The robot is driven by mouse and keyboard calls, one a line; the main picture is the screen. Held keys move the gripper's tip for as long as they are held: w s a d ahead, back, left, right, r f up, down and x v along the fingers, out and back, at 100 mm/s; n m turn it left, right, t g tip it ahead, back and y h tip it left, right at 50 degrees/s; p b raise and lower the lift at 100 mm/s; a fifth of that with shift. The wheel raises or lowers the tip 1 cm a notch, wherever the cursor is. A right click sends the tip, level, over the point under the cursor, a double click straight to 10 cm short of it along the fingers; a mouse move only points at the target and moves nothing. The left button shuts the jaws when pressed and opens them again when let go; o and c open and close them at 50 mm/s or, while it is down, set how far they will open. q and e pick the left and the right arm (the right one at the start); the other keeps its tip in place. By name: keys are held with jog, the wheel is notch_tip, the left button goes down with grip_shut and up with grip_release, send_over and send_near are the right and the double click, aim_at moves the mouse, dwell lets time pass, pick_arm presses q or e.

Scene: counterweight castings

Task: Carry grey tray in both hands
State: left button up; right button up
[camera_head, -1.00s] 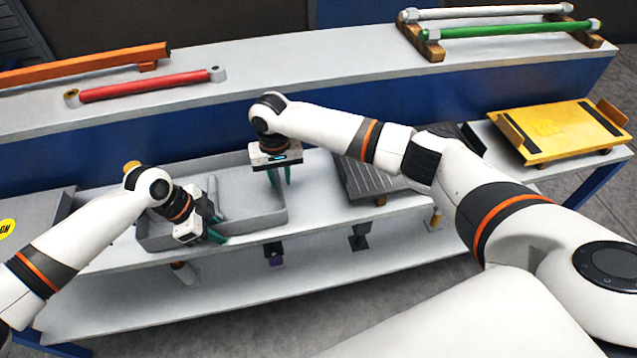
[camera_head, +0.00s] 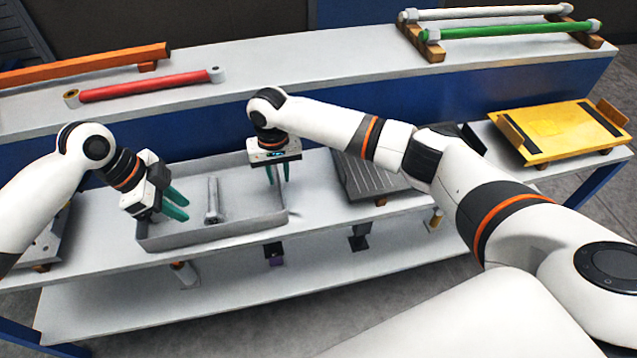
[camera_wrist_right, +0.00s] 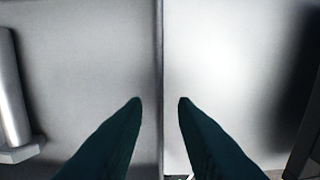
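The grey tray (camera_head: 215,236) is a shallow open box on the light shelf, with a metal cylindrical part (camera_head: 212,200) lying inside. My right gripper (camera_head: 278,182) is open at the tray's right wall. In the right wrist view, its dark green fingers (camera_wrist_right: 160,100) are apart on either side of the wall's thin edge (camera_wrist_right: 159,40), with no visible grip on it. The metal part also shows there at the left (camera_wrist_right: 12,100). My left gripper (camera_head: 183,206) is open and empty over the tray's left side; it hides part of that wall.
A dark ribbed plate (camera_head: 368,180) lies just right of the tray. A yellow platform (camera_head: 560,130) stands further right. Red (camera_head: 145,86), orange (camera_head: 85,67) and green (camera_head: 500,29) bars rest on the raised back ledge (camera_head: 330,75). A lower shelf (camera_head: 220,300) runs below.

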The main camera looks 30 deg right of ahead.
notch_tip(320, 180, up, 10)
jog(key=shift+r, duration=0.25)
pick_arm(q)
jog(key=shift+f, duration=0.1)
pick_arm(e)
jog(key=shift+f, duration=0.1)
dwell(0.4)
